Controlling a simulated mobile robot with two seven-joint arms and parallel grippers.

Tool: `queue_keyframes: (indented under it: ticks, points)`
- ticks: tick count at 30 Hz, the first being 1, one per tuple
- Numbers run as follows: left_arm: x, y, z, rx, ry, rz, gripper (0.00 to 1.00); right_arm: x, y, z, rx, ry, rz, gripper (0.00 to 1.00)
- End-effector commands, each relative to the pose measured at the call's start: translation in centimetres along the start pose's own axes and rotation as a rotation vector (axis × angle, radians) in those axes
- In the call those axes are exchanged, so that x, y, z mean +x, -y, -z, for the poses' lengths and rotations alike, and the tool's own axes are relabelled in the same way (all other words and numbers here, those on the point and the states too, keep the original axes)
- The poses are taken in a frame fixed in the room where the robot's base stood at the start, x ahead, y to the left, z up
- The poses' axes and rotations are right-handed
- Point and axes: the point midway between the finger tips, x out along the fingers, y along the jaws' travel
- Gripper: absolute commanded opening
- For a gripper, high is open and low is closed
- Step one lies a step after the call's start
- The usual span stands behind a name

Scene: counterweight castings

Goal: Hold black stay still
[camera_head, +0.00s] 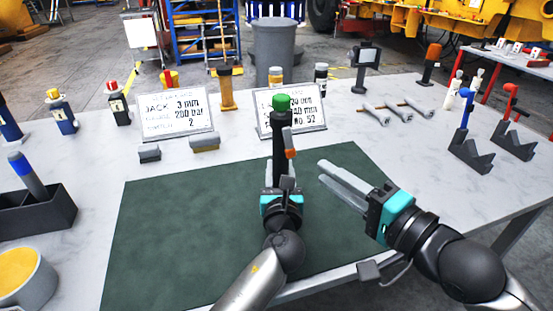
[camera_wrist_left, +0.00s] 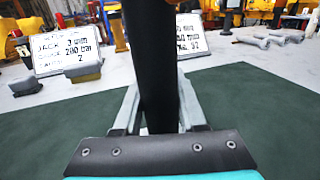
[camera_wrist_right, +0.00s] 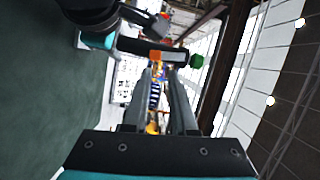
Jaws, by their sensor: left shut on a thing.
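The black stay (camera_head: 279,150) is an upright dark cylinder with a green cap (camera_head: 281,103) and a small orange-tipped lever (camera_head: 290,146) on its side. My left gripper (camera_head: 281,182) is shut around its lower part above the green mat. The left wrist view shows the black shaft (camera_wrist_left: 152,60) between both fingers; its foot is hidden. My right gripper (camera_head: 323,172) is open and empty to the right of the stay, with its fingers pointing towards it. In the right wrist view the stay (camera_wrist_right: 135,46) lies across, beyond the fingertips, with its green cap (camera_wrist_right: 197,61) at the right.
The dark green mat (camera_head: 150,240) is otherwise bare. Two printed signs (camera_head: 175,112) (camera_head: 292,108) stand behind it. A dark holder (camera_head: 45,212) and a yellow-topped tub (camera_head: 22,280) are at left. Rods (camera_head: 375,115) and dark V-shaped stands (camera_head: 470,152) are at right.

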Motion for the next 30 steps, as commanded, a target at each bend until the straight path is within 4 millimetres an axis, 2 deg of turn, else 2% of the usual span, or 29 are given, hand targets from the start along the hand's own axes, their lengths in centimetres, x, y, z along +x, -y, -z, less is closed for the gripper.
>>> queue_keyframes:
  ticks: [1,6,11,15,21,30]
  points:
    - [0.0,0.0,0.1,0.001,-0.002,0.000,0.00,0.7,0.4,-0.1,0.011,0.006,0.014,0.18]
    - [0.0,0.0,0.1,0.001,-0.002,0.001,0.00,4.0,2.6,-1.0,0.059,0.055,0.068,0.00]
    - [0.0,0.0,0.1,0.001,-0.002,0.001,0.00,7.4,4.6,-2.9,0.089,0.131,0.087,0.00]
    - [0.0,0.0,0.1,0.001,-0.002,0.001,0.00,10.3,5.5,-5.4,0.084,0.214,0.040,0.00]
    - [0.0,0.0,0.1,0.001,-0.002,0.001,0.00,13.5,5.6,-9.9,0.014,0.349,-0.106,0.00]
    - [0.0,0.0,0.1,0.000,-0.002,0.001,0.00,15.8,5.2,-16.2,-0.209,0.533,-0.365,0.00]
